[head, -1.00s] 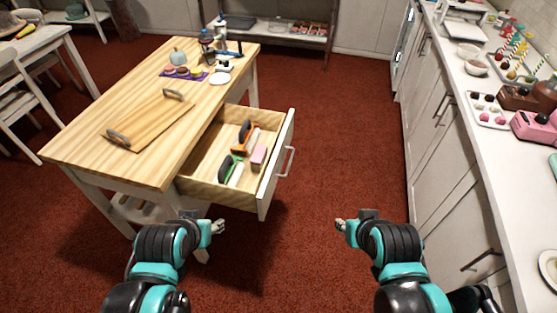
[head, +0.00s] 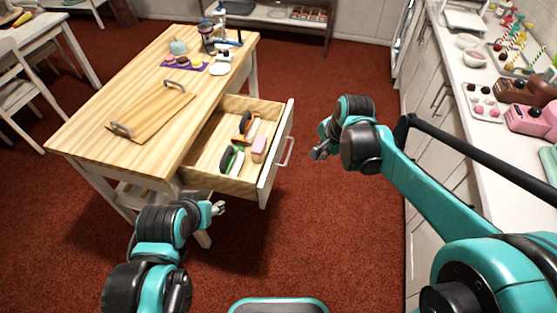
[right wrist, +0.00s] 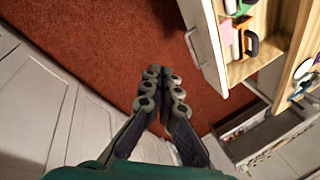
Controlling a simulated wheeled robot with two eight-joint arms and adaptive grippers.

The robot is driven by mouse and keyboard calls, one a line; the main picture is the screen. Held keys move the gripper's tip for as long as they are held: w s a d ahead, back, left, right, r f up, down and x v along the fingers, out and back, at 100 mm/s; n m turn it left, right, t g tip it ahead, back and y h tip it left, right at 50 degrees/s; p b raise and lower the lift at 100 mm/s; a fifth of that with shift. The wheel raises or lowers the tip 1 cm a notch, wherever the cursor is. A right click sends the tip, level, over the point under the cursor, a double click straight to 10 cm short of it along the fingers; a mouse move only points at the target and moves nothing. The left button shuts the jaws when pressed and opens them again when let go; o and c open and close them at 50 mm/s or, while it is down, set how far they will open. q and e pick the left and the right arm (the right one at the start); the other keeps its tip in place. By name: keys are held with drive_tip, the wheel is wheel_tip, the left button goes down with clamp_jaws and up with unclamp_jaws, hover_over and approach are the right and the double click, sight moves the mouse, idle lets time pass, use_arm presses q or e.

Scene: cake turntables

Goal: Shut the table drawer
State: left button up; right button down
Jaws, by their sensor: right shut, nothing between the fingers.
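The table drawer (head: 276,170) stands open from the right side of the wooden table (head: 90,148). It has a white front with a metal handle (head: 287,152). In the right wrist view the shut fingers (right wrist: 160,90) show over the red floor, with the drawer front (right wrist: 205,48) at the upper right. My left gripper (head: 220,207) is below the drawer's near corner; its fingers are too small to read.
A cutting board (head: 155,115) with two handles lies on the table top. A purple mat (head: 185,68) with small cakes and several bottles stand at its far end. A white counter (head: 480,145) runs along the right. The red floor between is clear.

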drive_tip(key=w+a+f+m+g+p, duration=0.2)
drive_tip(key=w+a+f+m, duration=0.1)
drive_tip(key=w+f+m, duration=0.4)
drive_tip(key=w+a+f+m+b, duration=0.1)
drive_tip(key=w+a+f, duration=0.1)
drive_tip(key=f, duration=0.3)
drive_tip(key=w+a+f+b, duration=0.1)
drive_tip(key=w+a+f, duration=0.1)
drive_tip(key=a+f, duration=0.2)
drive_tip(key=w+a+f+m+y+b, duration=0.1)
drive_tip(key=w+a+f, duration=0.1)
drive_tip(key=f, duration=0.5)
drive_tip(key=shift+w+a+m+g+b, duration=0.3)
drive_tip(key=shift+w+a+g+b, duration=0.1)
drive_tip(key=shift+a, duration=0.25)
drive_tip(key=shift+a, duration=0.1)
